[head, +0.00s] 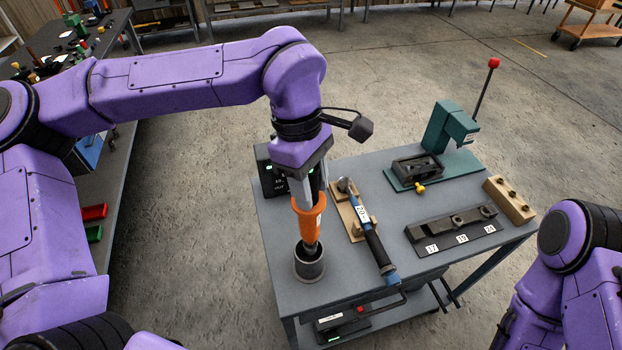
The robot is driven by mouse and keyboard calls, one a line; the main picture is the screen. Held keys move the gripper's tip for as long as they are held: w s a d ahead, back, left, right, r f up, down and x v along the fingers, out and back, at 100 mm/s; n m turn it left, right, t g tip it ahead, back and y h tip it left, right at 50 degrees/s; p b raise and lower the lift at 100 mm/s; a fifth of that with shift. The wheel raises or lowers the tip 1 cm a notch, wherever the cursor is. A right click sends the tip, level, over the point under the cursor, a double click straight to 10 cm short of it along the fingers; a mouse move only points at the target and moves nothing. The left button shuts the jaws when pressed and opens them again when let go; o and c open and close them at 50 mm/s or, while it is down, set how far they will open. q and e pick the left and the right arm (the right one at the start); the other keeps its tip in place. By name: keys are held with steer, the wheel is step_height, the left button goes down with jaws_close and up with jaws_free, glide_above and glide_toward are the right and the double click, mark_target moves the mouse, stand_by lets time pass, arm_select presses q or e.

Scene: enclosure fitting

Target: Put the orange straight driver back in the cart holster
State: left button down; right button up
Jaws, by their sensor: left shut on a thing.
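The orange straight driver (308,224) hangs upright, nose down, below my left gripper (308,190). My left gripper is shut on its upper part, and the fingers hide some of it. The dark round cart holster (309,266) stands at the near left corner of the grey cart top. The driver's lower end is at the holster's mouth; I cannot tell how deep it reaches. Of my right arm, only purple links show at the lower right; its gripper is not in view.
Right of the driver, a blue and black torque wrench (367,232) lies on a tan rest. Behind are a green press fixture (450,130) with a red-knobbed lever, a dark socket rail (452,228) and a tan block (509,199). A black box (268,172) stands behind the driver.

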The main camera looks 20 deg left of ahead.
mark_target(311, 220)
arm_select(q)
steer(key=f+b, duration=0.1)
steer(key=f, duration=0.1)
steer(key=f+b, duration=0.1)
steer(key=shift+w+f+b, duration=0.15)
steer(key=shift+w+b, duration=0.1)
steer(key=shift+b, duration=0.05)
steer(key=f+b, duration=0.2)
steer(key=shift+s+f+b, duration=0.1)
steer(key=shift+s+b, duration=0.1)
steer(key=shift+b, duration=0.1)
step_height(311, 220, down, 2)
steer(key=shift+w+f+b, duration=0.15)
steer(key=shift+f+b, duration=0.05)
steer(key=shift+b, duration=0.2)
steer(key=shift+f+b, duration=0.55)
steer(key=shift+f, duration=0.75)
steer(key=c, duration=0.5)
jaws_free()
steer(key=shift+c, duration=0.2)
